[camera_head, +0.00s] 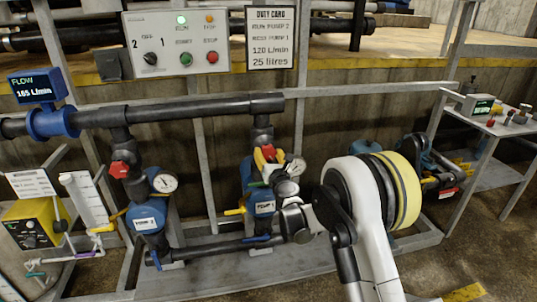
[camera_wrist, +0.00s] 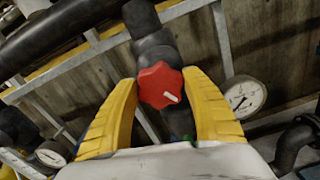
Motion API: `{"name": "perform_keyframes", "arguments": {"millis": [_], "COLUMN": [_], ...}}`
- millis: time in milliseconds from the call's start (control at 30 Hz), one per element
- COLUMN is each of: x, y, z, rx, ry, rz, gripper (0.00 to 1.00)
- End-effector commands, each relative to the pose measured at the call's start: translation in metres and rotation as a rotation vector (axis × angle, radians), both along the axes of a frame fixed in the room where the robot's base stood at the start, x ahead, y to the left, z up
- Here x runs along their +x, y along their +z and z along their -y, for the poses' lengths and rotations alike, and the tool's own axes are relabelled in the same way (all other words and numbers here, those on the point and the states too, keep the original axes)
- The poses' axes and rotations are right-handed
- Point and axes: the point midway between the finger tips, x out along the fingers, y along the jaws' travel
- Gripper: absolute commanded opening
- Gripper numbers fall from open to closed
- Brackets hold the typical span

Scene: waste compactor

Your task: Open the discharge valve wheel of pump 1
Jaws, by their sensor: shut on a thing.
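A red valve wheel (camera_wrist: 158,88) with a white mark sits on the dark vertical pipe above the right-hand blue pump (camera_head: 262,203); the mark points to the lower right in the wrist view. My gripper (camera_head: 266,156) has its yellow fingers on both sides of this wheel, shut on it. In the head view the fingers hide part of the wheel. A second red wheel (camera_head: 119,169) sits on the pipe above the left-hand blue pump (camera_head: 149,217). The small pump labels are hard to read.
Pressure gauges stand beside both pumps; the right one (camera_wrist: 243,97) is close to my right finger. A dark header pipe (camera_head: 190,108) runs above. The flow display (camera_head: 37,86) reads 165 L/min. A control panel (camera_head: 176,43) and duty card (camera_head: 270,38) hang behind.

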Motion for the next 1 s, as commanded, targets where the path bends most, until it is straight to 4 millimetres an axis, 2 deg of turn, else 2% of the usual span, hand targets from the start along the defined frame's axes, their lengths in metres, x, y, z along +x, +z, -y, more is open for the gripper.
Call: {"name": "perform_keyframes", "arguments": {"millis": [600,1000], "x": [-0.0004,-0.0006], "y": [-0.0001,-0.0005], "z": [-0.0016,-0.0024], "rx": [-0.559,-0.847], "ry": [0.0,-0.001], "rz": [0.161,0.243], "gripper": [0.26,0.26]}}
